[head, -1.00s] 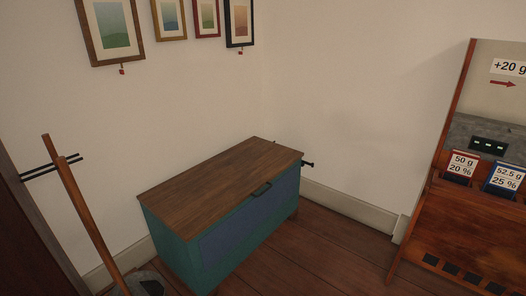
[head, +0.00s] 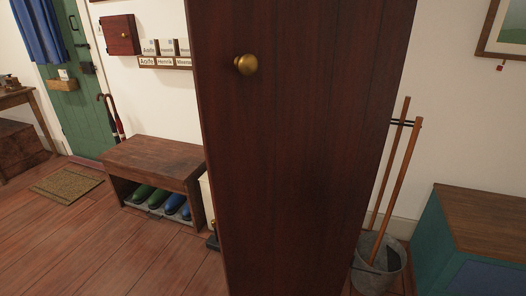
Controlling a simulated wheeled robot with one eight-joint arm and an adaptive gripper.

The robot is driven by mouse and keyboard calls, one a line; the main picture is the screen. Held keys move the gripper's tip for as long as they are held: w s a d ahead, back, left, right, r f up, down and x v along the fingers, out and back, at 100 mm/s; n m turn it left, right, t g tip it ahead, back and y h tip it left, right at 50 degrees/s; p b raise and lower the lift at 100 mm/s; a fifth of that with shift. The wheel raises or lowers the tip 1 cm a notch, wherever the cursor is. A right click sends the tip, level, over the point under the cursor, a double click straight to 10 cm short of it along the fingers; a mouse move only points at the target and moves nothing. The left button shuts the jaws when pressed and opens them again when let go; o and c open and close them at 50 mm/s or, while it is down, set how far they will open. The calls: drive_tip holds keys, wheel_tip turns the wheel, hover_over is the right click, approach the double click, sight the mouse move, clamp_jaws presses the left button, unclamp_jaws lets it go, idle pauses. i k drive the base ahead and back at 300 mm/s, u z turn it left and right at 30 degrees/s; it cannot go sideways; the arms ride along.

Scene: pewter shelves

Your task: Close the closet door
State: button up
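A tall dark red-brown wooden door panel (head: 300,160), which looks like the closet door, stands upright close in front of me in the middle of the head view. A round brass knob (head: 246,64) sits on its upper left part. The panel's top and bottom run out of the picture. The closet's inside does not show, and I cannot tell how far the door stands open. My gripper is not in view.
A bench (head: 155,160) with green and blue boots stands left of the panel. A metal bucket (head: 377,270) with wooden poles and a teal chest (head: 440,245) stand on the right. Open floor (head: 110,240) lies at the left front, with a doormat (head: 67,186) and green door (head: 78,110) beyond.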

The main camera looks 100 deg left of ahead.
sight(296, 100)
drive_tip(key=u, duration=3.65)
drive_tip(key=i, duration=1)
drive_tip(key=k, duration=0.5)
drive_tip(key=u, duration=0.85)
